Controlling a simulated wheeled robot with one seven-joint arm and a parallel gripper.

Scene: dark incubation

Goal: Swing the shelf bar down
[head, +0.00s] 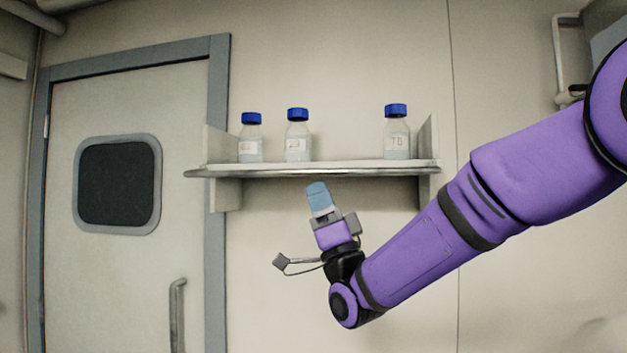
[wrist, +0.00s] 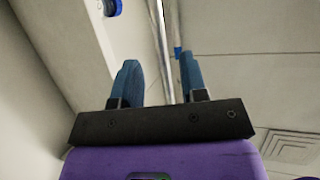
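The shelf bar (head: 290,174) is a thin shiny metal rod along the front edge of the wall shelf (head: 350,165), lying down at about the board's height. It also shows in the wrist view (wrist: 160,35), running upward in the picture between and beyond the fingertips. My gripper (head: 318,187) is below the shelf bar, left of the shelf's middle, pointing up with its blue fingers. In the wrist view my gripper (wrist: 158,60) is open, with the fingers wide apart and nothing held. The exact gap between fingertips and bar cannot be told.
A left bottle (head: 251,140), a middle bottle (head: 298,138) and a right bottle (head: 397,135), all blue-capped, stand on the shelf. A grey-framed door (head: 120,270) with a dark window is at the left. The wall (head: 275,225) below the shelf is bare.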

